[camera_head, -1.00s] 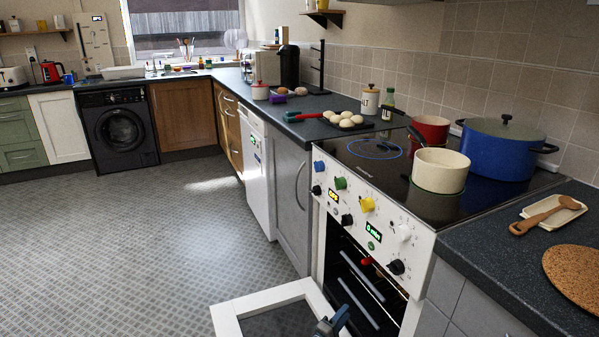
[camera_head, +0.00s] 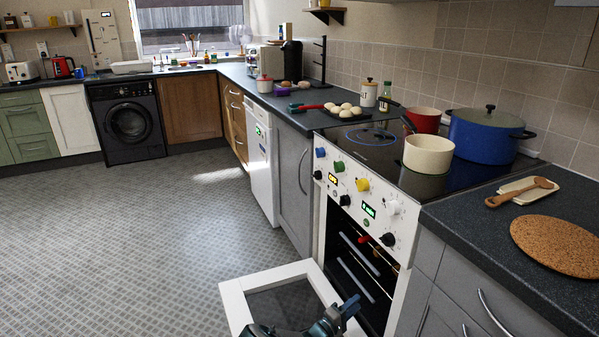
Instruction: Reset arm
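My gripper (camera_head: 342,312) shows at the bottom of the head view, dark with a bluish part, in front of the open oven door (camera_head: 234,300). Only the end of my arm is in the picture. The fingers are small and dark, so I cannot tell whether they are open or shut or hold anything. The oven (camera_head: 364,262) stands open to the right of my gripper, with its racks visible inside.
The lowered oven door juts into the floor space. A cream saucepan (camera_head: 428,157), red pot (camera_head: 424,119) and blue pot (camera_head: 484,140) stand on the hob. A cork mat (camera_head: 560,244) lies at right. The grey floor (camera_head: 130,230) at left is clear.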

